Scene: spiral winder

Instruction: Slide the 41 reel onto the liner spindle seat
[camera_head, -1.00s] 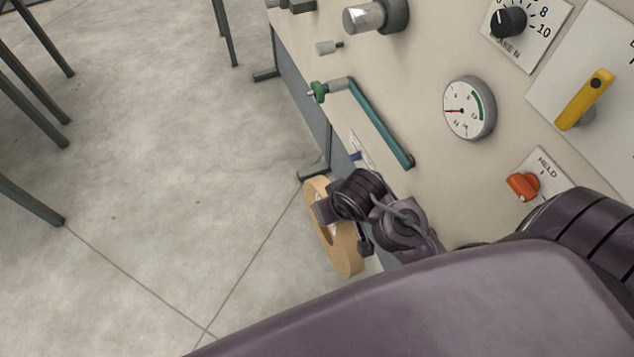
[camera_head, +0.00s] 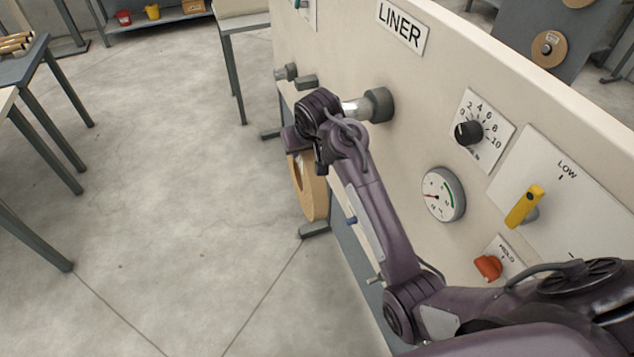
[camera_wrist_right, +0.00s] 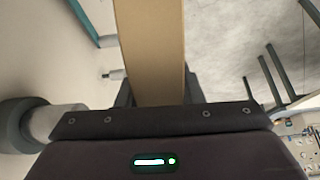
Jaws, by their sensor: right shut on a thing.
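The tan reel (camera_head: 310,187) hangs from my right gripper (camera_head: 299,150) in front of the cream machine panel. Its number does not show. In the right wrist view the reel (camera_wrist_right: 150,55) stands edge-on between the fingers of the gripper (camera_wrist_right: 157,98), which is shut on it. The liner spindle seat (camera_head: 358,107), a metal stub with a dark grey collar (camera_head: 379,105), sticks out of the panel below the LINER label (camera_head: 402,26). The gripper partly covers its tip. The reel is off the spindle, lower and to its left. My left gripper is not in view.
The panel carries a black dial knob (camera_head: 467,132), a gauge (camera_head: 443,194), a yellow lever (camera_head: 525,207) and an orange knob (camera_head: 488,267). Tables stand at the left (camera_head: 30,70). The floor (camera_head: 180,200) between is clear.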

